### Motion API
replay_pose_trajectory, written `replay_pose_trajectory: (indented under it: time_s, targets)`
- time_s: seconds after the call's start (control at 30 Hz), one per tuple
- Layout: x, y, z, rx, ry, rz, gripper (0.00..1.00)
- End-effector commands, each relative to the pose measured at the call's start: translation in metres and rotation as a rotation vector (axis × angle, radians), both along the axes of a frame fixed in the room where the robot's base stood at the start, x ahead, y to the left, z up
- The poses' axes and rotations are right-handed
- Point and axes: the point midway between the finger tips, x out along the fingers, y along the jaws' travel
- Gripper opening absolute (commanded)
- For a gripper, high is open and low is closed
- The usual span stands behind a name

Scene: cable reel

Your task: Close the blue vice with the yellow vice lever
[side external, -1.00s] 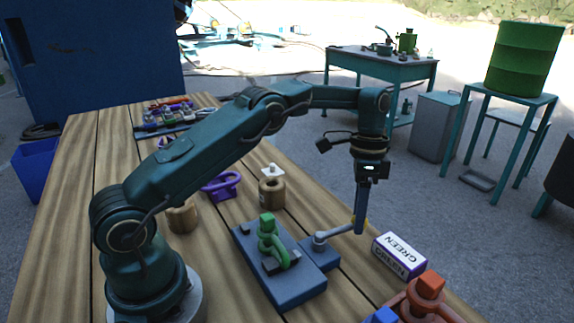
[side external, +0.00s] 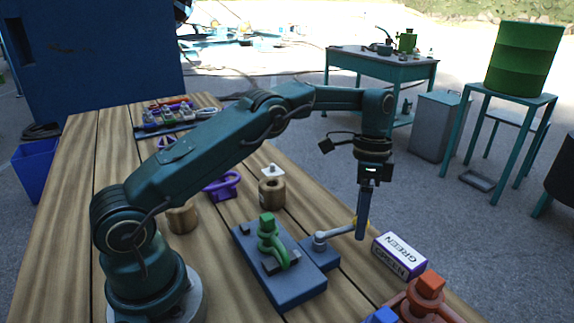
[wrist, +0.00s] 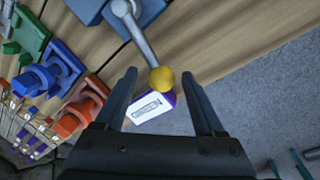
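The blue vice (side external: 290,290) lies on the wooden table, with a green part (side external: 267,238) standing in it. Its grey lever (side external: 336,233) reaches right from the vice's right side and ends in a yellow knob, mostly hidden behind my fingers in the side view. My gripper (side external: 362,230) points down at the lever's end. In the wrist view my gripper (wrist: 167,100) is open, fingers wide apart. The yellow knob (wrist: 161,79) shows between the fingertips, with a gap on both sides. The grey lever (wrist: 141,38) runs up and left from it.
A white and purple box marked GREEN (side external: 398,256) stands close to the right of my gripper. An orange part (side external: 430,290) and a blue one (side external: 382,316) are at the front right. Brass cylinders (side external: 272,192) and a purple part (side external: 222,185) stand behind the vice.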

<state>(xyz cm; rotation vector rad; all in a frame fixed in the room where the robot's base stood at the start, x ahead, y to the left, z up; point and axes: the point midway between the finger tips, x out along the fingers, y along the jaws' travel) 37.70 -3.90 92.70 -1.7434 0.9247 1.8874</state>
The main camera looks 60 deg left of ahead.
Motion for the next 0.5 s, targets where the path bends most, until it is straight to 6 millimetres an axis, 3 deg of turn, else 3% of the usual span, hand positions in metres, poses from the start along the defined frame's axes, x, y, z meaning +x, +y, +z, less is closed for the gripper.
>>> replay_pose_trajectory:
  time_s: [0.17,0.5]
  targets:
    - [0.001,0.001,0.002,0.001,-0.002,0.001,0.71]
    - [0.001,0.000,0.029,0.000,-0.003,0.000,0.71]
